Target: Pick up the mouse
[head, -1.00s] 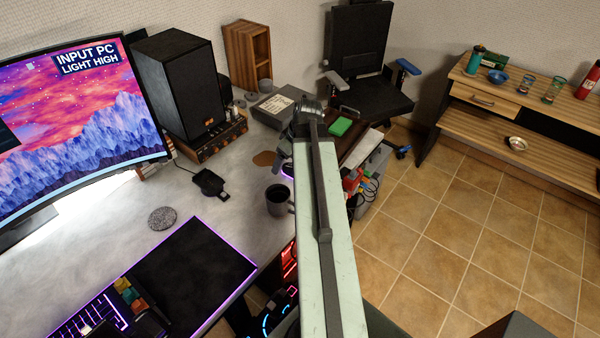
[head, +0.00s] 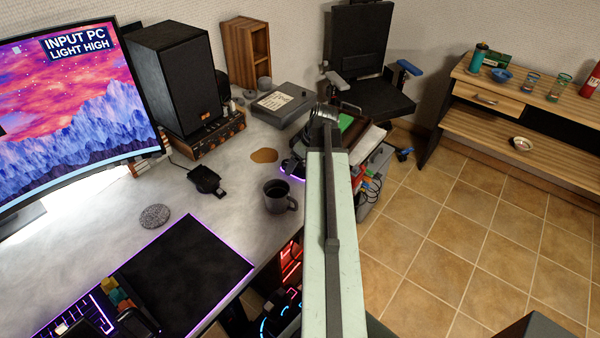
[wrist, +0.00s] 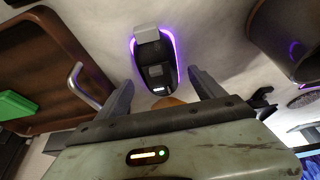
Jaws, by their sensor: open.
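The mouse (wrist: 153,65) is dark with a purple light around its edge and a pale grey block at its far end in the wrist view. It lies on the grey desk, just beyond the gap between my fingertips. My gripper (wrist: 160,84) is open, with one finger on each side of that gap and nothing between them. In the head view the mouse (head: 292,168) shows as a dark shape with a purple glow, left of my arm and partly hidden. My fingers are not clear there.
A dark mug (head: 280,196) stands near the mouse, at the desk's edge. A brown tray (wrist: 50,60) with a metal handle and a green item (wrist: 14,105) are on the other side. A tan patch (head: 264,156) and a black device (head: 207,181) are also on the desk.

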